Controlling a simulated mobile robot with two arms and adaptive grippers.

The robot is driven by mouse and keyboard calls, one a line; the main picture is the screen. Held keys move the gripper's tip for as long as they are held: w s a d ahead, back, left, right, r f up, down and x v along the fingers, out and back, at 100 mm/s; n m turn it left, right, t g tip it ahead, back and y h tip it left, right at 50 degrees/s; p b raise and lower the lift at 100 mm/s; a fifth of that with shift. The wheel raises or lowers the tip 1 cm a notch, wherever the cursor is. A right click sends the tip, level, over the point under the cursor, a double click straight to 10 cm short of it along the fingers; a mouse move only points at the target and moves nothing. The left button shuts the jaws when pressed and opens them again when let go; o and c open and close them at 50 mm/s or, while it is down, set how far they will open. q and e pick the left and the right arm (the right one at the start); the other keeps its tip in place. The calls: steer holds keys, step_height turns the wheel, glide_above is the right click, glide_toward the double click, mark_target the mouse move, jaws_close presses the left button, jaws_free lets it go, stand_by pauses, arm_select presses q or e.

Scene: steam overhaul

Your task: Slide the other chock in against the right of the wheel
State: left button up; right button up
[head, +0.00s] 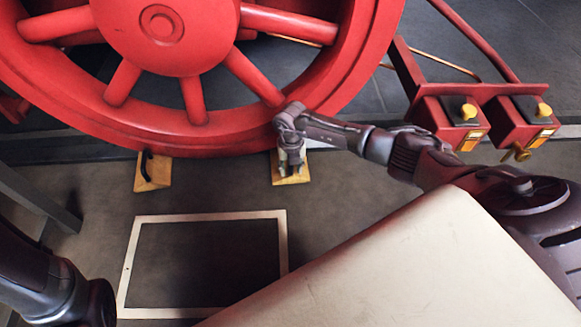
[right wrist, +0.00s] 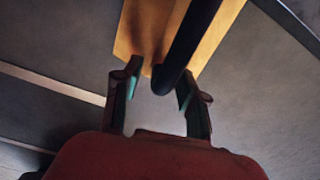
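The big red wheel (head: 240,133) fills the top left of the head view. One yellow chock (head: 153,172) with a black handle sits at the wheel's lower left. The other yellow chock (head: 290,178) is at the lower right of the wheel, partly hidden by my right gripper (head: 290,170). In the right wrist view, this chock (right wrist: 222,42) has a black bar handle (right wrist: 188,42), whose end lies between the fingers of my right gripper (right wrist: 160,88). The fingers are apart, with a gap beside the handle. My left gripper is out of view.
A pale rectangular frame (head: 124,278) is marked on the dark floor. A large beige surface (head: 420,270) covers the lower right. Two red boxes with yellow knobs (head: 455,120) stand at the right. Floor between the chocks is clear.

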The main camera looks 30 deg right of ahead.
step_height(320, 180, up, 12)
stand_by(0.7)
